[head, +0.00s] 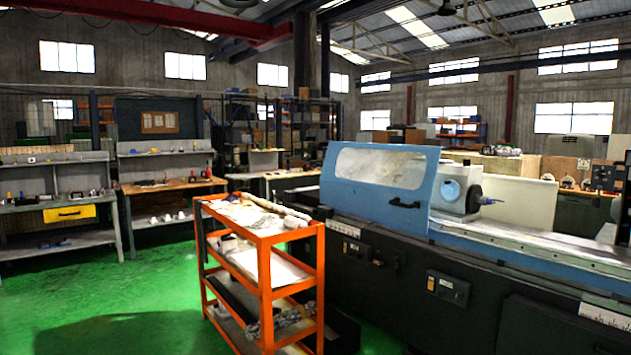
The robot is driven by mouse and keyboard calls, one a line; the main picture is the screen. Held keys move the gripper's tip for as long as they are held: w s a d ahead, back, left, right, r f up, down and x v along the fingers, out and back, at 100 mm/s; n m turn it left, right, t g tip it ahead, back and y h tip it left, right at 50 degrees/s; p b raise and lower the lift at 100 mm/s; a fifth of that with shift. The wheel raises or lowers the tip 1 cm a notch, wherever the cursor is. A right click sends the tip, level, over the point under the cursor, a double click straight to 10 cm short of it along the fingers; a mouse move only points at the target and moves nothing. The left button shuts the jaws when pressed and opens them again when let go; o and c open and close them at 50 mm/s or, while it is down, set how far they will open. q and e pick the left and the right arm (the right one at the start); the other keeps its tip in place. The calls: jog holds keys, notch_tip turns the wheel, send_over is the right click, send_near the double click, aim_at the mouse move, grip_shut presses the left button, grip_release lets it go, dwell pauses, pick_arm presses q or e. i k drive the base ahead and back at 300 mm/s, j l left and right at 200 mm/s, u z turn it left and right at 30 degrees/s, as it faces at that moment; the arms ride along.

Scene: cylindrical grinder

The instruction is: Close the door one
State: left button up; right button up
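The grinder's light blue door (352,207) is at the centre right of the head view, with a large clear window (381,168) and a dark handle (404,204) near its lower right corner. The door stands at the left part of the grinder (470,260). To its right the machine is uncovered, and the blue and white workhead (458,190) with its pointed tip shows. Neither of my grippers is in view.
An orange shelf cart (264,270) loaded with papers and parts stands in front of the grinder's left end. Workbenches (172,184) line the back left. The green floor (130,300) is clear on the left. Dark control panels (448,289) are on the grinder's front.

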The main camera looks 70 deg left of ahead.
aim_at(404, 168)
jog(key=u, duration=1.85)
jog(key=i+u, duration=0.1)
jog(key=i, duration=0.05)
